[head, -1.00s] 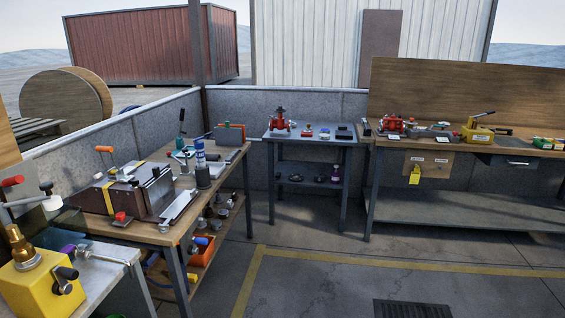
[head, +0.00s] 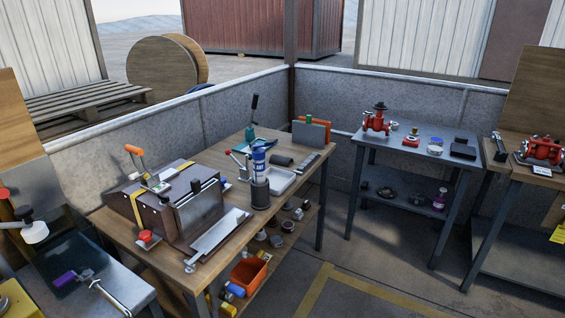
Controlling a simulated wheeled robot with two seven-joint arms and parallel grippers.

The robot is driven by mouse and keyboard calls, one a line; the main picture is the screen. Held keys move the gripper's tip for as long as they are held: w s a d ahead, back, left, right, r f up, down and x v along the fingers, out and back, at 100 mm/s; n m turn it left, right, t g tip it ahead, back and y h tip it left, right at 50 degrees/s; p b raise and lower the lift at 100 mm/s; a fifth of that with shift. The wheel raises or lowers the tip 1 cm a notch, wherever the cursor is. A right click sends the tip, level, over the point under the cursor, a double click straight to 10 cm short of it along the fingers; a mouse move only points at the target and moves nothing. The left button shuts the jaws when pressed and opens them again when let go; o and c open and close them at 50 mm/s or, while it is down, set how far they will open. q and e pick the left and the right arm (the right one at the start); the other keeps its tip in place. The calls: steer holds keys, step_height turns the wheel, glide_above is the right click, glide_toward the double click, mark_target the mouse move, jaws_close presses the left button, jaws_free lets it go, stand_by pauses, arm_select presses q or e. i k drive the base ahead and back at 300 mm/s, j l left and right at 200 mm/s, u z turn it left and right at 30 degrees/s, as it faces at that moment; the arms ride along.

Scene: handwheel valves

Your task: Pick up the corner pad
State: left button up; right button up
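I cannot say for sure which thing is the corner pad. The small grey-blue table (head: 425,134) in the wall corner holds a red handwheel valve (head: 377,118), a small red piece (head: 411,141), a blue-and-white round item (head: 434,149) and a flat black block (head: 462,151). The wooden bench (head: 225,262) nearer to me holds a brown case (head: 150,195), a metal box (head: 200,212), a blue can (head: 258,162) in a dark cup, and a pale tray (head: 281,181). Neither of my grippers is in view.
An orange bin (head: 249,272) and several dark parts sit on the shelf under the wooden bench. A metal bench (head: 120,285) is at lower left. Another bench with a red valve (head: 541,150) stands at right. Clear floor (head: 400,285) lies in front of the corner table.

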mark_target(280, 160)
steer(key=i+l+u, duration=0.1)
steer(key=u, duration=0.35)
steer(key=i+l+u, duration=0.15)
steer(key=u, duration=0.25)
steer(key=i+l+u, duration=0.1)
steer(key=l+u, duration=0.15)
steer(key=u, duration=0.2)
